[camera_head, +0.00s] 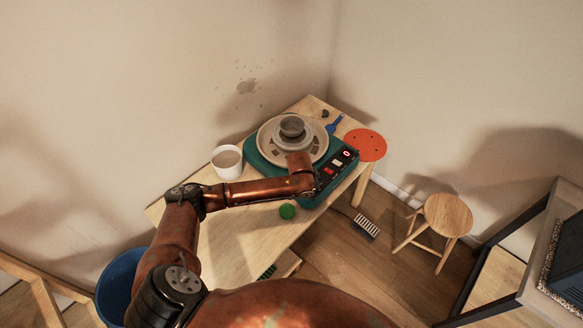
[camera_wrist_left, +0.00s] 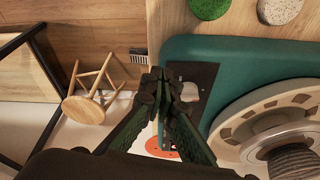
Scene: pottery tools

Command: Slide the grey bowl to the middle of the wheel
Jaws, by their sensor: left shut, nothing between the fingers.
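The grey bowl (camera_head: 292,124) stands upright on the round raised middle of the pale wheel (camera_head: 267,147). Whether it is exactly centred is hard to tell. In the left wrist view, part of the ribbed grey bowl (camera_wrist_left: 294,160) and the wheel (camera_wrist_left: 232,127) show at the lower right. My left gripper (camera_wrist_left: 160,82) is shut and empty over the dark control panel side of the teal base, apart from the bowl. In the head view its fingers are mostly hidden by my wrist, in front of the wheel. My right gripper is not in view.
The teal base (camera_head: 254,158) sits on a wooden table (camera_head: 225,240). An orange disc (camera_head: 366,145) is at the right. A stool (camera_head: 447,215) stands on the floor.

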